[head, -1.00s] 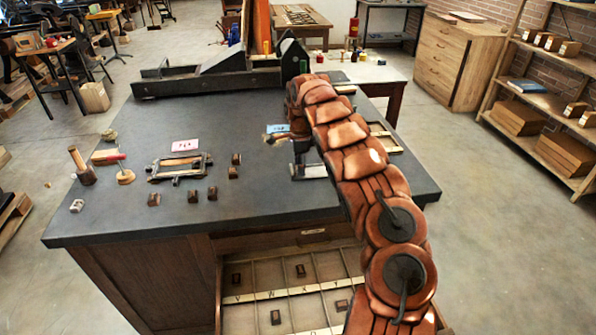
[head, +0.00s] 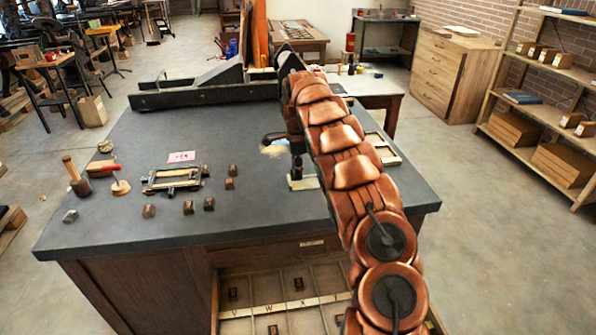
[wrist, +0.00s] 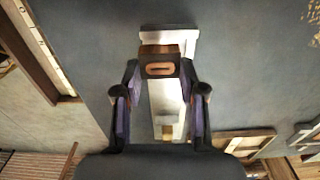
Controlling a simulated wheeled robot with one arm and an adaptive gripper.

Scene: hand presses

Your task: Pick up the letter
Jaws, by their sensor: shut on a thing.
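In the wrist view, my gripper (wrist: 160,88) is shut on a small brown letter block (wrist: 160,50), held between the fingertips. Its orange-brown face, with a dark elongated mark, turns toward the camera. A pale T-shaped piece (wrist: 170,105) lies behind and below the block. I cannot tell the gap between them. In the head view, my gripper (head: 276,139) shows as a dark shape left of my arm, over the dark tabletop (head: 150,125); the held block cannot be made out there. Several similar blocks (head: 188,207) stand on the left half of the table.
A long dark press bed (head: 205,91) lines the back. A compartmented drawer (head: 270,303) is open in front. The front middle tabletop is clear.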

